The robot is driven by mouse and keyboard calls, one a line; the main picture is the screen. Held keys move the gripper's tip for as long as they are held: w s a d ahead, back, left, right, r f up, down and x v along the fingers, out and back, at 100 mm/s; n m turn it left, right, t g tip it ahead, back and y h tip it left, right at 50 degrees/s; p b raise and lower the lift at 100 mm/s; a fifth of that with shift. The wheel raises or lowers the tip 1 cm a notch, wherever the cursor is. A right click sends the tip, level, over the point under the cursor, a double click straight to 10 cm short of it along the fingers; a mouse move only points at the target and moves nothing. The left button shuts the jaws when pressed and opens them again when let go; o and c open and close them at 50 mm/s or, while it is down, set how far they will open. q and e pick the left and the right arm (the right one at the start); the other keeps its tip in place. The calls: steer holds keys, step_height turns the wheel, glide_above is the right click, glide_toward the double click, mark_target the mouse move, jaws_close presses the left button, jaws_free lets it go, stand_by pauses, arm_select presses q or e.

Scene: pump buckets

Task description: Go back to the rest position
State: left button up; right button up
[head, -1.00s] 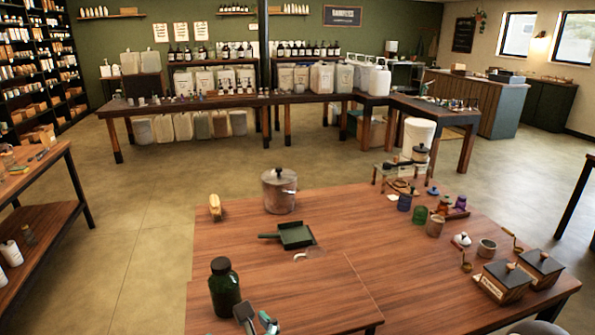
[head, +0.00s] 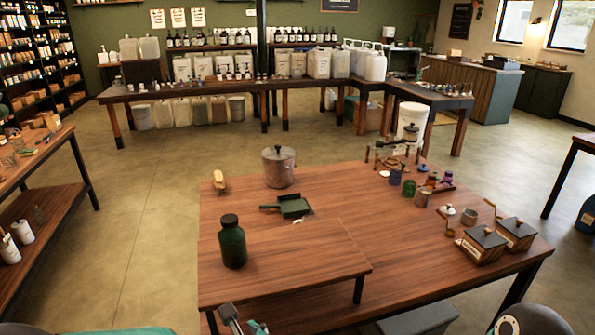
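My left gripper (head: 243,322) is at the bottom edge, just off the front edge of the wooden table (head: 320,275). Its grey and teal fingertips show apart with nothing between them; the rest of it is cut off. My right gripper is out of view; only a rounded grey part of my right arm shows in the bottom right corner. A dark green bottle with a black cap (head: 232,242) stands upright on the table's raised front left part, beyond my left gripper and clear of it.
A lidded metal pot (head: 278,167), a green dustpan (head: 291,207) and a brush (head: 219,181) are on the table. Two wooden boxes (head: 483,245) (head: 516,234) stand at its right. A shelf table (head: 45,190) is at the left. Open floor (head: 135,230) lies between.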

arm_select(q)
steer(key=s+d+f+n+g+h, duration=0.1)
steer(key=s+f+n+g+h, duration=0.3)
steer(key=s+f+n+g, duration=0.45)
steer(key=s+f+n+g+h, duration=0.3)
steer(key=s+f+n, duration=0.2)
steer(key=s+f, duration=0.6)
steer(key=w+f+n+t+h, duration=0.3)
steer(key=f+n, duration=0.7)
steer(key=n, duration=0.7)
steer(key=shift+w+a+h, duration=0.2)
steer(key=shift+a+h, duration=0.1)
steer(key=shift+h, duration=0.1)
